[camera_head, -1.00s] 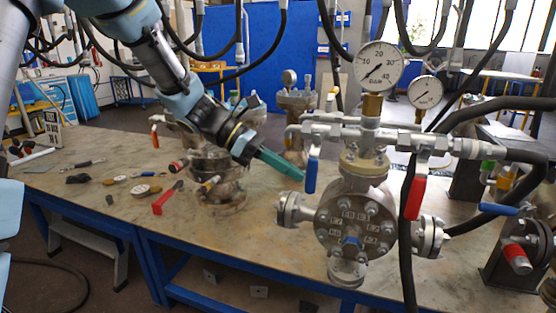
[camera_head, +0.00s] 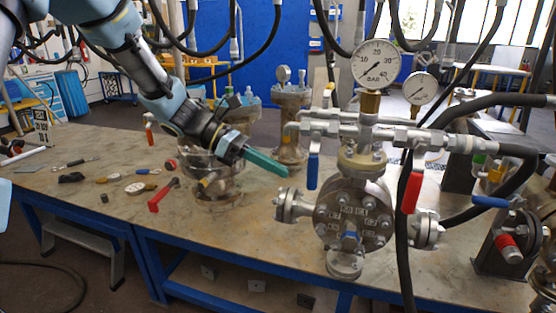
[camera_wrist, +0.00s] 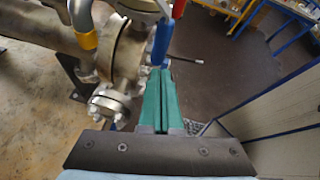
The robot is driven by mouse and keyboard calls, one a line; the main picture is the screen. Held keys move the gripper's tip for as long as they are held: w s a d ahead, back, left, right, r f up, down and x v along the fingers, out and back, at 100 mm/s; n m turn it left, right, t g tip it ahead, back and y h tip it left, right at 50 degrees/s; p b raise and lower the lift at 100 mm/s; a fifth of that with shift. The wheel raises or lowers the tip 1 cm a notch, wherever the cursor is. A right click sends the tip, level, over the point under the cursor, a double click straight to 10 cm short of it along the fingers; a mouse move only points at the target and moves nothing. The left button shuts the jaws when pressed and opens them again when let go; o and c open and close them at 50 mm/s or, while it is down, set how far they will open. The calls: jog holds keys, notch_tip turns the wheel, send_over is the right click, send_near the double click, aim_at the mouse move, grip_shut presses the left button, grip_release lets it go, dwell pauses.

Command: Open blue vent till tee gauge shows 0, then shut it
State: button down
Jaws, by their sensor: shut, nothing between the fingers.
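My gripper (camera_head: 284,170) has long green fingers, shut together with nothing between them. It is just left of the blue vent lever (camera_head: 313,170), which hangs down from the left end of the pipe tee. In the wrist view the blue lever (camera_wrist: 161,42) shows just beyond the fingertips (camera_wrist: 160,72); I cannot tell whether they touch. A large BAR gauge (camera_head: 376,63) stands on the tee above the flanged vessel (camera_head: 353,215). A smaller gauge (camera_head: 420,88) is to its right. Both needles are too small to read surely.
A red lever (camera_head: 413,192) hangs right of the vessel, beside black hoses. Another blue lever (camera_head: 490,201) is at the far right. More flanged vessels (camera_head: 291,125) stand behind. Loose tools and a red-handled item (camera_head: 164,195) lie on the bench (camera_head: 110,160) at left.

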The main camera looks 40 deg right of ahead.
jog(key=b+v, duration=0.2)
jog(key=v, duration=0.8)
jog(key=shift+w+b, duration=0.15)
jog(key=shift+b, duration=0.25)
jog(key=w+a+f+m+t+y, duration=0.1)
jog(key=a+f+m+t+y, duration=0.1)
jog(key=a, duration=1)
jog(key=w+a+f+m+t+y, duration=0.1)
jog(key=a+f+m+t+y, duration=0.2)
jog(key=a, duration=0.9)
jog(key=w+a+f+m+t+y, duration=0.1)
jog(key=a+f+m+t+y, duration=0.2)
jog(key=a+f+m+t, duration=0.2)
jog(key=a+f+t, duration=0.1)
jog(key=a+f, duration=0.2)
jog(key=a, duration=0.4)
jog(key=shift+w+f+m, duration=0.2)
jog(key=shift+f+m, duration=0.1)
jog(key=shift+f, duration=0.05)
jog(key=shift+a, duration=0.1)
